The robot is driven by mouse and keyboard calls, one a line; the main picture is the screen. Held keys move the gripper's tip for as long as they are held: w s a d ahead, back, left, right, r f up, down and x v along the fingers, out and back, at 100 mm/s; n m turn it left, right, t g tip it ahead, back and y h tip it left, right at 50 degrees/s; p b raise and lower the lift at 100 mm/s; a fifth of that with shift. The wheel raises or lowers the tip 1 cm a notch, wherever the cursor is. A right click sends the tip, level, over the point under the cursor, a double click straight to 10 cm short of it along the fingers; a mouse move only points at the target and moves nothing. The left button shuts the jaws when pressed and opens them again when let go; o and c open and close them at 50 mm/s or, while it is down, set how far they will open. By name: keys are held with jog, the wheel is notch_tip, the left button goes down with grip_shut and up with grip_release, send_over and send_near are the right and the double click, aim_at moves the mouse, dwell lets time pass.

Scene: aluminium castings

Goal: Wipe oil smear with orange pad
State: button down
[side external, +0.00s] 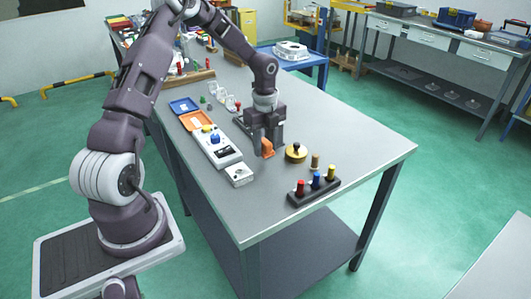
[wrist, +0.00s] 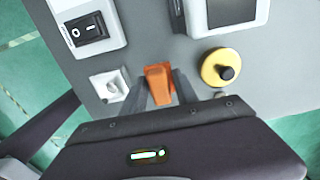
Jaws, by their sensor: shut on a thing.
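My gripper (side external: 266,150) is low over the grey table, pointing down. It is shut on the orange pad (side external: 267,146), which sticks out below the fingers, close to the table top. In the wrist view the orange pad (wrist: 158,78) sits between the two fingers of my gripper (wrist: 160,88). I cannot tell whether the pad touches the table. No oil smear can be made out in either view; it may be hidden or too faint.
A brass-yellow disc with a black knob (side external: 296,153) stands just right of the pad. A black rack with coloured pegs (side external: 314,192) is nearer the front edge. A white block (side external: 239,174) and a control box (side external: 226,157) lie left. The table's right end (side external: 370,150) is clear.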

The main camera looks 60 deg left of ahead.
jog(key=shift+r, duration=1.65)
